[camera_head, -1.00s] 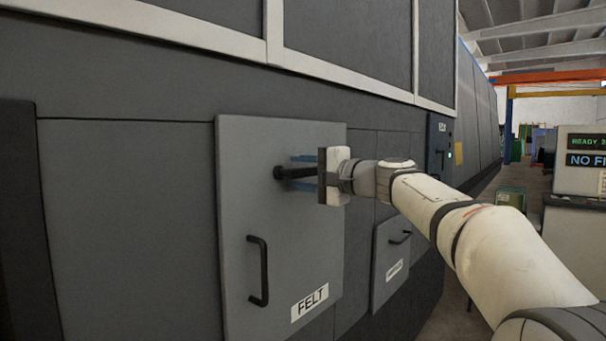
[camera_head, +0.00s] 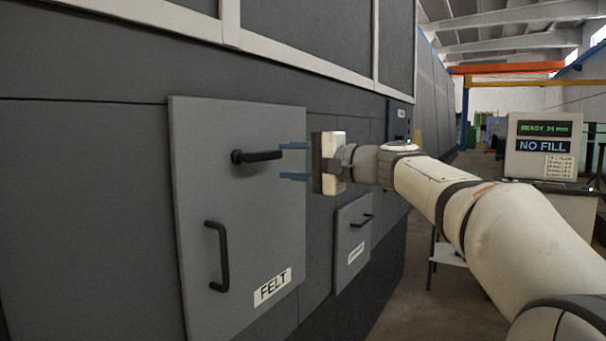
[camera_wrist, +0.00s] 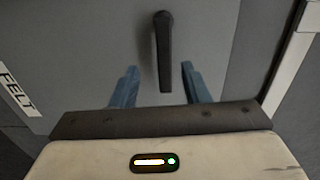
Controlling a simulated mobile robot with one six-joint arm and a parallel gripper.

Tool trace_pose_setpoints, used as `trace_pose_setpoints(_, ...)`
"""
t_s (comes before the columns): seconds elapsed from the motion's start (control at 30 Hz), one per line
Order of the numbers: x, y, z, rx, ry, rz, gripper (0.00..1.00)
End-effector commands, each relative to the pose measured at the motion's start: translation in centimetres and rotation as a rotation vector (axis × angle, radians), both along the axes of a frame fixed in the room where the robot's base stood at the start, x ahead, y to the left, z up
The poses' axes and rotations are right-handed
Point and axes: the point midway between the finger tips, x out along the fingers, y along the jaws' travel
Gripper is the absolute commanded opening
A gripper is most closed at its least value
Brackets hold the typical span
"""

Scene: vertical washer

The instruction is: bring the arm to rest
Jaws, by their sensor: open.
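My gripper (camera_head: 294,160) is open and empty, with its two blue fingers apart. It points left at the grey door (camera_head: 250,230) labelled FELT. The door's black lever handle (camera_head: 258,156) lies just beyond the fingertips in the head view. In the wrist view, the lever handle (camera_wrist: 162,55) shows ahead, and its near end reaches to between the two blue fingers (camera_wrist: 154,85); I see no contact. The door looks shut against the dark machine wall. My arm stretches in from the lower right.
A black pull handle (camera_head: 217,256) sits lower on the FELT door. A smaller door (camera_head: 352,243) with its own handle is to the right. A console (camera_head: 543,150) reading "READY" and "NO FILL" stands at the right. Open floor (camera_head: 425,300) lies between.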

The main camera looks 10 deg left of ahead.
Motion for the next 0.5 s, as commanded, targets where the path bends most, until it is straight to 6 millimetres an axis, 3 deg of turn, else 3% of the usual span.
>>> trace_pose_setpoints(0.13,-1.5,-2.0,-2.0,-0.16,0.017,-0.037,0.42)
trace_pose_setpoints(0.27,-4.9,-6.0,-6.9,-0.436,0.049,-0.075,0.42)
trace_pose_setpoints(0.5,-14.9,-16.2,-16.6,-0.992,0.108,-0.053,0.42)
